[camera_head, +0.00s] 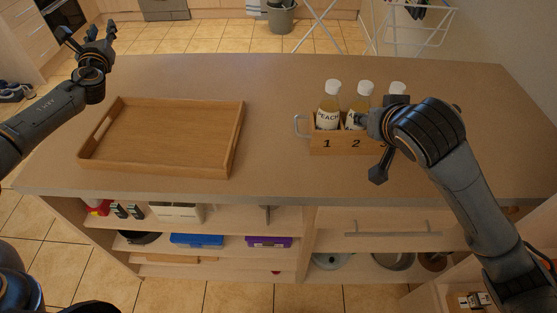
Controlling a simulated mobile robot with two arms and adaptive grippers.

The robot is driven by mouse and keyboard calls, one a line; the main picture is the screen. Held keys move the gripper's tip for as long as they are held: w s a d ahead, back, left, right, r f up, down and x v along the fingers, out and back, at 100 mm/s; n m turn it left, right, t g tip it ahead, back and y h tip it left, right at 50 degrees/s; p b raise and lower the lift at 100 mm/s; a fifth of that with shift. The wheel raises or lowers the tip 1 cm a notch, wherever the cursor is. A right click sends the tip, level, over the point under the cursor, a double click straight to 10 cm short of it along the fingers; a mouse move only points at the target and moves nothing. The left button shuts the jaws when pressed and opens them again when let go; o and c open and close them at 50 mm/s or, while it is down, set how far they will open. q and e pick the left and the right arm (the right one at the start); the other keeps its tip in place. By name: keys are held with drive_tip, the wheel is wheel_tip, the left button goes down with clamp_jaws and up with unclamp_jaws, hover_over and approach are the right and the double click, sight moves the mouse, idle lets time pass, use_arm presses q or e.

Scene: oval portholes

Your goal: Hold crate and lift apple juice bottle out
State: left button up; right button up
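A wooden crate (318,146) stands on the counter right of centre, with a light grey handle at its left end. The left bottle (330,103) reads PEACH. The middle bottle's label (354,115) is partly covered and I cannot read it. Of the right bottle (397,88) only the top shows. My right gripper (371,148) is open at the crate's front right; contact is unclear. My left gripper (88,36) is open and empty, raised at the far left.
An empty wooden tray (238,140) lies on the left of the counter (270,180). The counter between tray and crate is clear. Shelves below hold a blue box (197,241), a purple box (268,242) and bowls. A drying rack (415,25) stands behind.

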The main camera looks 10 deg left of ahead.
use_arm(q)
drive_tip(key=w+d+r+m+t+h, duration=0.1)
drive_tip(key=w+d+r+h, duration=0.1)
drive_tip(key=d, duration=0.5)
drive_tip(key=w+d+r+m+t+h, duration=0.1)
drive_tip(key=w+d+r+m+h, duration=0.15)
drive_tip(key=d, duration=0.55)
drive_tip(key=n+g+h, duration=0.3)
drive_tip(key=n+h, duration=0.2)
drive_tip(key=h, duration=0.1)
approach(296, 127)
drive_tip(key=shift+w+a+r, duration=0.25)
drive_tip(key=shift+w+a, duration=0.85)
drive_tip(key=s, duration=0.2)
drive_tip(key=s+d+n, duration=0.2)
drive_tip(key=s, duration=0.1)
drive_tip(key=shift+s+r+g, duration=0.35)
drive_tip(key=shift+g, duration=0.05)
drive_tip(key=x, duration=1.3)
drive_tip(key=shift+w+f, duration=0.2)
drive_tip(key=shift+w, duration=0.1)
